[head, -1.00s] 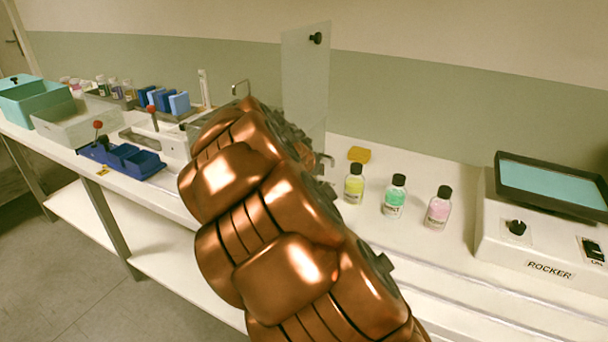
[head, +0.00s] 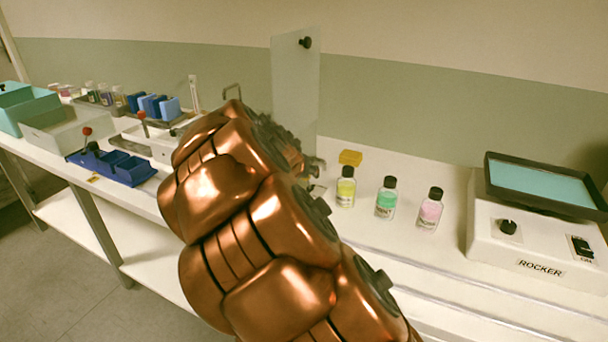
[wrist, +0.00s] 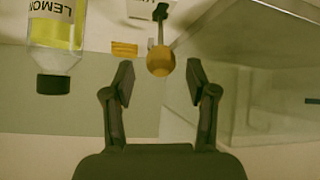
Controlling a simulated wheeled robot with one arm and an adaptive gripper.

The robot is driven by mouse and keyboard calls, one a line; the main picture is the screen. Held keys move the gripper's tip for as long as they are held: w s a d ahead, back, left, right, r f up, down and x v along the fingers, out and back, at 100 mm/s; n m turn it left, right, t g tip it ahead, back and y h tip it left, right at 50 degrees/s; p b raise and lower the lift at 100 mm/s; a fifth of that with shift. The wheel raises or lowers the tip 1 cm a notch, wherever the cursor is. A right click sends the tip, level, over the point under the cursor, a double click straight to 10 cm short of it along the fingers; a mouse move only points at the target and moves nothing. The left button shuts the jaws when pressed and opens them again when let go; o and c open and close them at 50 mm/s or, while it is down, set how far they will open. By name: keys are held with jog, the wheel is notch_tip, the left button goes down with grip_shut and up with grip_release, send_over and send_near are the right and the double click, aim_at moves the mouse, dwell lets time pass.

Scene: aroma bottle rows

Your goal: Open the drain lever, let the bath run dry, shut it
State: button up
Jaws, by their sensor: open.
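In the wrist view a lever with an orange-yellow ball knob (wrist: 160,62) on a thin stem points toward my gripper (wrist: 160,82). My gripper is open, with one finger on each side of the knob's line. The knob sits around or just beyond the fingertips, with gaps on both sides; the exact depth is unclear. Whether this is the drain lever cannot be told from its look alone. In the head view my copper arm hides the gripper and most of the bath area behind it. No water level shows.
A lemon bottle (wrist: 55,45) is close on the left in the wrist view; in the head view it stands beside green (head: 386,198) and pink (head: 430,208) bottles.

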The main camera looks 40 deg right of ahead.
jog(key=v, duration=1)
dwell(0.3)
jog(key=s+a+f+n+g+y, duration=0.35)
jog(key=s+a, duration=0.35)
jog(key=s, duration=0.4)
jog(key=s+a+f+n+g+y, duration=0.25)
jog(key=s+a+f, duration=0.35)
jog(key=s, duration=0.4)
jog(key=s+a+f+n+g+y, duration=0.2)
jog(key=s+a+f+n, duration=0.1)
jog(key=s+a, duration=0.65)
jog(key=s+p+v, duration=0.3)
jog(key=p+v, duration=1.1)
jog(key=v, duration=0.1)
jog(key=shift+s+d+r+t+p, duration=0.3)
jog(key=shift+d+r, duration=0.2)
jog(key=shift+d, duration=0.15)
